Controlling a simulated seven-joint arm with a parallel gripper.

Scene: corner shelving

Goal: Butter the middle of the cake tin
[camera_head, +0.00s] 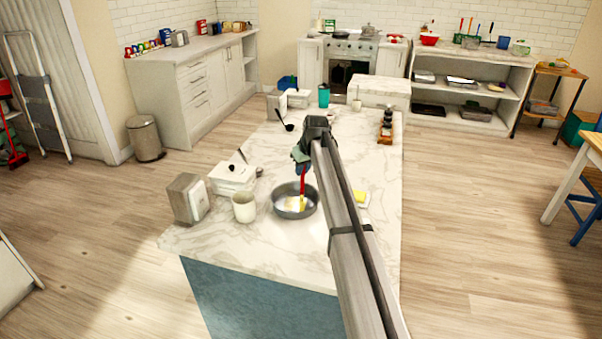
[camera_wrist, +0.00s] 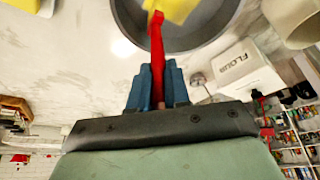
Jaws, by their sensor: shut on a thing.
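The round grey cake tin (camera_head: 281,207) stands on the marble island near its front end. My gripper (camera_head: 302,160) is above the tin and is shut on the red handle of a brush (camera_head: 303,181). The brush hangs down with its yellow head (camera_head: 297,202) inside the tin's outline, over the middle. I cannot tell whether it touches the bottom. In the wrist view my blue fingers (camera_wrist: 157,88) close on the red handle (camera_wrist: 157,45). The yellow head (camera_wrist: 176,8) shows against the tin (camera_wrist: 205,38), partly cut off. A yellow block (camera_head: 360,197), perhaps butter, lies right of the tin.
A cream cup (camera_head: 244,207) stands close left of the tin. A napkin-holder-like box (camera_head: 187,198) and white boxes (camera_head: 233,178) stand further left; one reads FLOUR in the wrist view (camera_wrist: 245,68). A dark stand (camera_head: 386,128) and a teal cup (camera_head: 324,95) stand farther back.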

